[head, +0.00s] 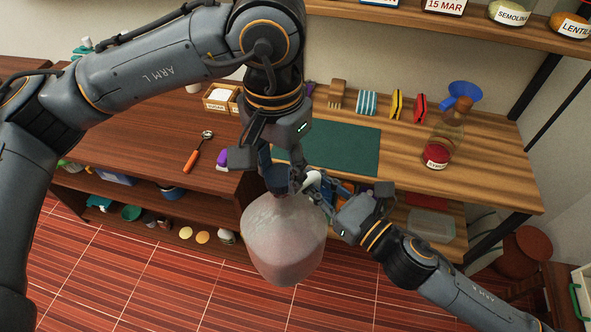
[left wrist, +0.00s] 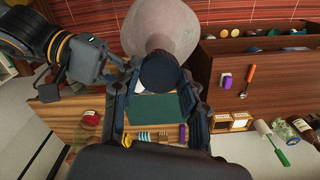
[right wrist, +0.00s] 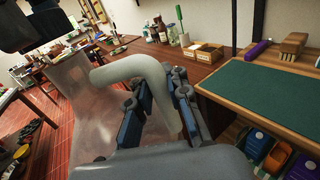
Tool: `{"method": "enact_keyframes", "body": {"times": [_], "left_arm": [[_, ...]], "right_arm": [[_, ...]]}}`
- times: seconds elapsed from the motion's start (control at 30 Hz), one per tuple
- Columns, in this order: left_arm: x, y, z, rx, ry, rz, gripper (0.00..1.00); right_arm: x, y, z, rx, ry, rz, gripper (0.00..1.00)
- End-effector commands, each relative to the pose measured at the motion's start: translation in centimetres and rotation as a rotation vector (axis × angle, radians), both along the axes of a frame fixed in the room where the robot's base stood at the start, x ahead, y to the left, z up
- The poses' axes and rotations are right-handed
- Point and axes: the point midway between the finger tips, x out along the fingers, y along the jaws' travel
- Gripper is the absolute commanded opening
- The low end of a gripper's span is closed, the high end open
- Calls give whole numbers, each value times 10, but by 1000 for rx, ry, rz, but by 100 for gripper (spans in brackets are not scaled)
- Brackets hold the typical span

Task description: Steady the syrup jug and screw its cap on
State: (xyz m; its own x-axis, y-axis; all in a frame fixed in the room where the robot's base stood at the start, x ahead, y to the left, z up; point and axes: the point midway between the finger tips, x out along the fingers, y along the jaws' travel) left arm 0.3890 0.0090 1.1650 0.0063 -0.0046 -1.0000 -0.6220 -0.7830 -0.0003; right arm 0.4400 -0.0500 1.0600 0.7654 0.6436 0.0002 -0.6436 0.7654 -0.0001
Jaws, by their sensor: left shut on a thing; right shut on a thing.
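The syrup jug (head: 284,245) is a large, pale, translucent jug held in the air in front of the counter, roughly upright. Its white handle (right wrist: 128,68) is at the right of its neck in the head view. My right gripper (head: 314,187) is shut on this handle. The dark blue cap (head: 277,181) is at the top of the jug's neck; it also shows in the left wrist view (left wrist: 162,73). My left gripper (head: 279,172) comes from above and is shut on the cap. The fingers hide the neck, so I cannot tell how far the cap is seated.
A green mat (head: 345,150) lies on the wooden counter behind the jug. A bottle with a blue funnel (head: 461,92) stands at the right. An orange-handled ladle (head: 192,158) lies at the left. Shelves hold several items below; floor shows beneath the jug.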

Motion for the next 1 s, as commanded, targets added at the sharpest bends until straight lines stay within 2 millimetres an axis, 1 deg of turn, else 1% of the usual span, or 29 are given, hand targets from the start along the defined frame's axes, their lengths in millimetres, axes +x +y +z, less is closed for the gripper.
{"method": "enact_keyframes", "body": {"times": [0.27, 0.6, 1.0], "left_arm": [[0, 0, -1, 0, 0, 0, 32], [0, 0, -18, 0, 0, 0, 32], [0, 0, -18, -1, -1, 0, 32]], "right_arm": [[0, 0, 1, 3, -2, 1, 0], [0, 0, 1, 3, -2, 1, 0], [0, 0, 1, 3, -2, 1, 0]]}}
